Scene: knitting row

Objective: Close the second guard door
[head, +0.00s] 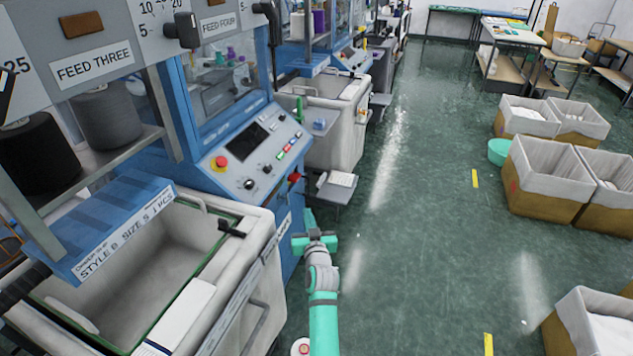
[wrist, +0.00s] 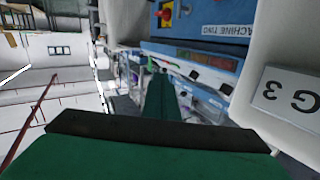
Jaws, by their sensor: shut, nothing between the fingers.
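A blue-framed clear guard panel (head: 225,80) stands above the control panel (head: 250,155) of the nearer machine in the head view. Another blue-framed panel (head: 338,20) shows farther down the row, partly cut off by the top edge. I cannot tell whether either is open or shut. My gripper (head: 309,220) is teal, shut and empty. It is in front of the machine row, low and to the right of the control panel, apart from both guard panels. In the wrist view its green fingers (wrist: 160,98) point toward a blue front labelled MACHINE TWO (wrist: 222,28), seen upside down.
A white bin (head: 145,265) with a green rim stands at the near left, and another bin (head: 335,125) stands beyond the control panel. A small grey shelf (head: 337,187) juts out near my gripper. Lined crates (head: 545,205) stand at right. The green aisle floor (head: 420,200) between is clear.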

